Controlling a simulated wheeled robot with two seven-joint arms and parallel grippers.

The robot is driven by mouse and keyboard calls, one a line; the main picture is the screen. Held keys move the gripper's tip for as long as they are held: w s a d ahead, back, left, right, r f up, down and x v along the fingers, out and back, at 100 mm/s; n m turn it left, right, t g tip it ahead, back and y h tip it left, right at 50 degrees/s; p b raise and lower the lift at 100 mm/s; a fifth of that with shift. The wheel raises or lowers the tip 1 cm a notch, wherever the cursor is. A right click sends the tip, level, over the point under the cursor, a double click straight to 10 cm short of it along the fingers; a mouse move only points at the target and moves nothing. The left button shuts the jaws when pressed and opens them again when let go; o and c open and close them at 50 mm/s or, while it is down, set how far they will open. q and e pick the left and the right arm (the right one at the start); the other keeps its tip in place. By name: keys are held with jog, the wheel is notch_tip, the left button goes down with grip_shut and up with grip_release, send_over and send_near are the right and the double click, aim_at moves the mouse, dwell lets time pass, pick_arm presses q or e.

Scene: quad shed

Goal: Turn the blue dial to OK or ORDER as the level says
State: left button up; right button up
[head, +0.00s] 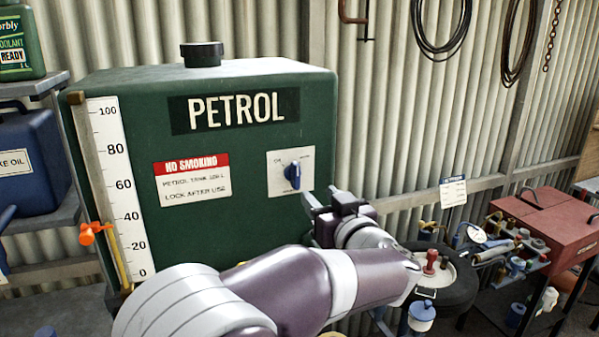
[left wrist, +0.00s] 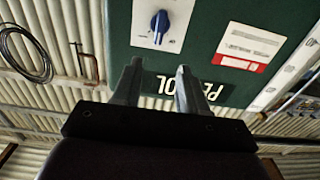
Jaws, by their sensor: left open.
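The blue dial (head: 293,175) sits on a white plate on the front of the green petrol tank (head: 230,235). Its knob stands roughly upright; small lettering at the plate's upper corners is hard to read. The level scale (head: 118,160) runs 0 to 100 at the tank's left edge. An orange marker (head: 92,233) sits low beside it, roughly between 20 and 40. My left gripper (head: 321,197) is just right of and below the dial, open and empty. In the left wrist view the dial (left wrist: 160,26) shows beyond the open fingers (left wrist: 157,80), apart from them. My right gripper is out of view.
A red toolbox (head: 545,235) and cluttered bench stand at right. A blue oil can (head: 30,165) and green coolant bottle (head: 22,45) stand on shelves at left. Corrugated wall is behind.

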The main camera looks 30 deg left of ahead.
aim_at(298, 172)
pick_arm(q)
jog(key=p+x, duration=0.3)
jog(key=x, duration=0.8)
jog(key=shift+w, duration=0.15)
jog(key=shift+w+a, duration=0.3)
grip_shut()
